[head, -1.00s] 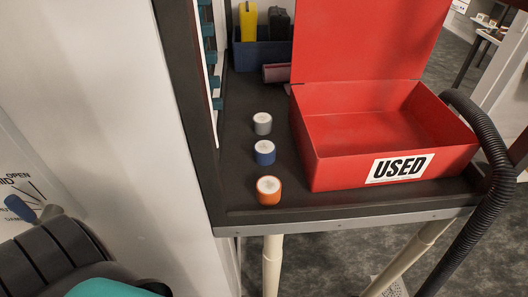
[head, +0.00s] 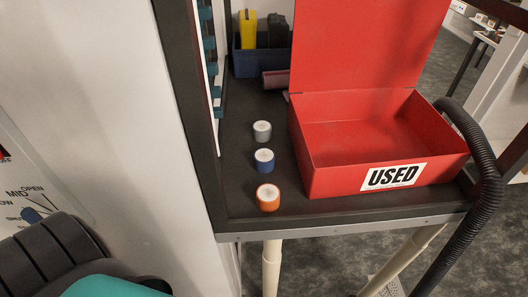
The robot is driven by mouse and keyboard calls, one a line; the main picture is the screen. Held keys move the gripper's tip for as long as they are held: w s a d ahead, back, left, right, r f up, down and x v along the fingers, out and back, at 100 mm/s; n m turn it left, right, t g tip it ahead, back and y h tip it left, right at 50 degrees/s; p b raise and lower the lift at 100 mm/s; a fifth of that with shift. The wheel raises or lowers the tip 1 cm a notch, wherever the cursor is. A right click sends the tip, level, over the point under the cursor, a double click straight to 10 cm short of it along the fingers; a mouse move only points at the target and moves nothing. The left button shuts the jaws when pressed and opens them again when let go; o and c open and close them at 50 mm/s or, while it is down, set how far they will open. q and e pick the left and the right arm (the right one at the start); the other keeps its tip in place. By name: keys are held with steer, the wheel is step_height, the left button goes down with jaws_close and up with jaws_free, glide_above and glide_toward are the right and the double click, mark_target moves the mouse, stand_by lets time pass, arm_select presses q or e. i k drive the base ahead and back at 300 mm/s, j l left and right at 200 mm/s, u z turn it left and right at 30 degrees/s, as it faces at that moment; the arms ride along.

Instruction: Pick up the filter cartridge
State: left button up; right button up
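Three small cylinders with pale tops stand in a row on the dark bench: a grey one (head: 262,131), a blue one (head: 264,161) and an orange one (head: 268,198) nearest the front edge. A mauve cylinder (head: 276,80) lies on its side farther back, partly hidden by the red box. I cannot tell for sure which of these is the filter cartridge. Neither of my grippers is in the head view.
An open red box (head: 334,182) labelled USED fills the bench's right side. A blue bin (head: 255,63) with yellow and black items stands behind. A black ribbed hose (head: 484,165) hangs at right. A dial lever (head: 31,215) is at far left.

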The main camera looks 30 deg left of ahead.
mark_target(264, 158)
steer(key=i+l+u, duration=0.1)
steer(key=u, duration=0.3)
steer(key=l+u, duration=0.15)
steer(key=u, duration=0.25)
steer(key=i, duration=0.05)
